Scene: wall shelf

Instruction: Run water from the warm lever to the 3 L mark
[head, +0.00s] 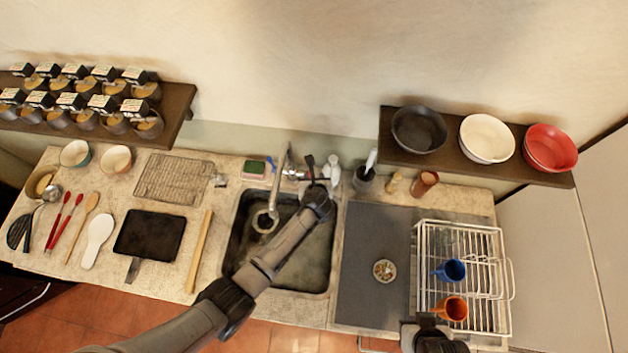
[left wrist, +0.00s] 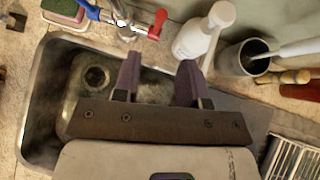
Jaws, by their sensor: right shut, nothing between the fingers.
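The faucet (head: 284,165) rises behind the sink (head: 233,262), its spout over the basin. In the left wrist view, the warm lever (left wrist: 158,23) is red and the blue lever (left wrist: 88,9) is left of it. A round drain (left wrist: 96,77) shows in the basin. No running stream or 3 L mark can be made out. My left arm reaches over the sink; its gripper (left wrist: 160,60) is open and empty, with the red lever beyond its left fingertip, apart from it as far as I can tell. My right gripper (head: 430,325) is shut and empty at the front of the dish rack.
A white pump bottle (left wrist: 204,36) and a grey utensil cup (left wrist: 247,62) stand close right of the faucet. The rack (head: 490,232) holds a blue mug (head: 453,270) and an orange mug (head: 452,308). A sponge (head: 254,168) lies left of the faucet. A shelf with bowls hangs above right.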

